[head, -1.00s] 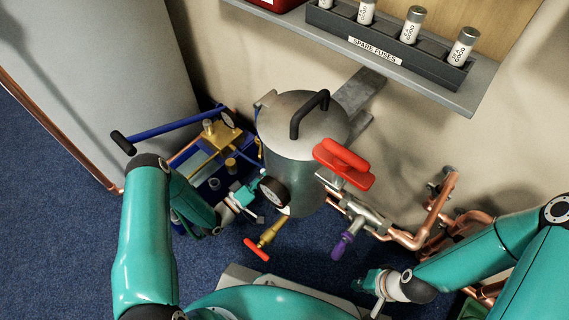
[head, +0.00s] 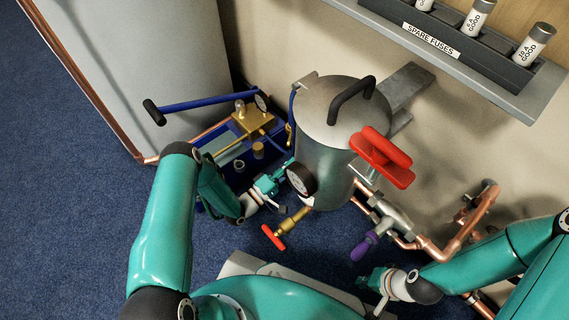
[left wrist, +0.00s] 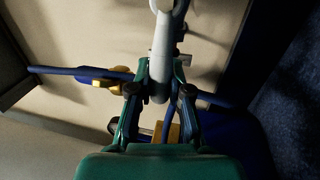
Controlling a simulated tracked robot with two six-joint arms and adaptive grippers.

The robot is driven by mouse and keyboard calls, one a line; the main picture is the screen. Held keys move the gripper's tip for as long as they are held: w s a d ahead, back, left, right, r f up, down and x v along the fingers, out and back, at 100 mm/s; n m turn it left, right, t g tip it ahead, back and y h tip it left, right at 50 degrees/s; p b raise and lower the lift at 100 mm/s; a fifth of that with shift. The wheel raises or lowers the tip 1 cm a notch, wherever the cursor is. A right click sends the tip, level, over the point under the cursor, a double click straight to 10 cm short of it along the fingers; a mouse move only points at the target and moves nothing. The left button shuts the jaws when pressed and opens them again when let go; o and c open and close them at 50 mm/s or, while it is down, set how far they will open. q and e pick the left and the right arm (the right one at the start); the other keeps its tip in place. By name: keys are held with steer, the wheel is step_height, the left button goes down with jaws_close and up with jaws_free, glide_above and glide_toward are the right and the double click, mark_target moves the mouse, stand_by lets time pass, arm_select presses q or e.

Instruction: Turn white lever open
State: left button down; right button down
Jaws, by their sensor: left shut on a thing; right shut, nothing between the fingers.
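In the left wrist view a white lever-like bar (left wrist: 161,50) runs down from the top edge between my fingers. In the head view my left gripper (head: 274,182) is low at the left side of the grey tank (head: 325,150), beside the round gauge (head: 301,180). I cannot make out the white lever there. My right gripper (head: 368,281) is shut and empty, low at the front, below the purple-handled valve (head: 372,241).
A red handle (head: 382,157) sticks out at the tank's right. A brass valve with a red handle (head: 273,237) sits at its foot. Copper pipes (head: 455,245) run right. A blue tray with a brass pump (head: 252,120) and long blue lever (head: 195,103) stands left. A shelf (head: 500,95) overhangs.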

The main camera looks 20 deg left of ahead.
arm_select(q)
steer(key=shift+w+a+f, duration=0.1)
steer(key=shift+w+a, duration=0.05)
steer(key=shift+a, duration=0.15)
steer(key=c, duration=1.1)
jaws_free()
steer(key=shift+d, duration=0.15)
steer(key=v, duration=1.2)
